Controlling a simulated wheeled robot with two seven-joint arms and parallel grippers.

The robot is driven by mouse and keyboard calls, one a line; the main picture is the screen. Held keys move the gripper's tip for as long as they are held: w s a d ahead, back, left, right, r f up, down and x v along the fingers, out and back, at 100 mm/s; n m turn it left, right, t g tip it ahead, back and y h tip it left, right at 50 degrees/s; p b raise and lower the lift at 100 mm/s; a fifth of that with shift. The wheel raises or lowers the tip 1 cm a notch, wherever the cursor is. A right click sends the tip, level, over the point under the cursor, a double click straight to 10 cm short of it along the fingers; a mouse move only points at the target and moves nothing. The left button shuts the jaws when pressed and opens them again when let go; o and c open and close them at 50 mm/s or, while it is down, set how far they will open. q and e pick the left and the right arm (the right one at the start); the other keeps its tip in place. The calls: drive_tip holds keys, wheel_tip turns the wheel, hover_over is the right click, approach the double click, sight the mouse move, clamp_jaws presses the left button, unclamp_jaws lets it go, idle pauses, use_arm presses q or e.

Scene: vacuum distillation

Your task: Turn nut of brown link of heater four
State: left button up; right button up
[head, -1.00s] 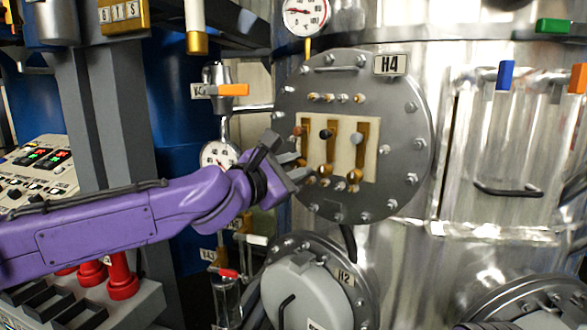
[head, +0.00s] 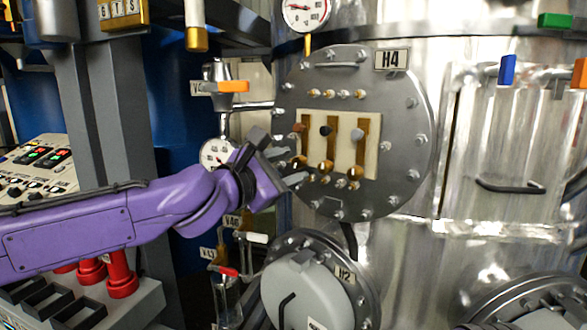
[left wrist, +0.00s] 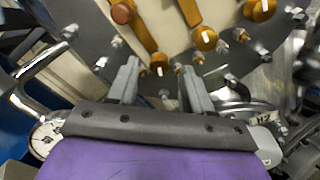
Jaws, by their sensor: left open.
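The round grey cover of heater four (head: 405,150), labelled H4, carries three upright brass links on a cream panel. The brown link (head: 303,143) is leftmost, with a brown knob at its top; the others have black and grey knobs. The brown link's nut (head: 299,162) is at its lower end; in the left wrist view this gold nut (left wrist: 159,64) has a white mark. My left gripper (head: 289,167) is open at the cover's lower left. In the left wrist view its fingertips (left wrist: 159,72) lie on either side of the nut; contact cannot be told. My right gripper is not seen.
A valve with an orange handle (head: 233,86) and a gauge (head: 215,152) stand left of the cover. Below is the H2 cover (head: 310,290). Bolts ring the H4 cover, and small studs lie below the links. The steel wall to the right has a black handle (head: 508,187).

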use_arm(q)
drive_tip(key=v, duration=0.8)
drive_tip(key=shift+a+b, duration=0.15)
drive_tip(key=shift+b, duration=0.25)
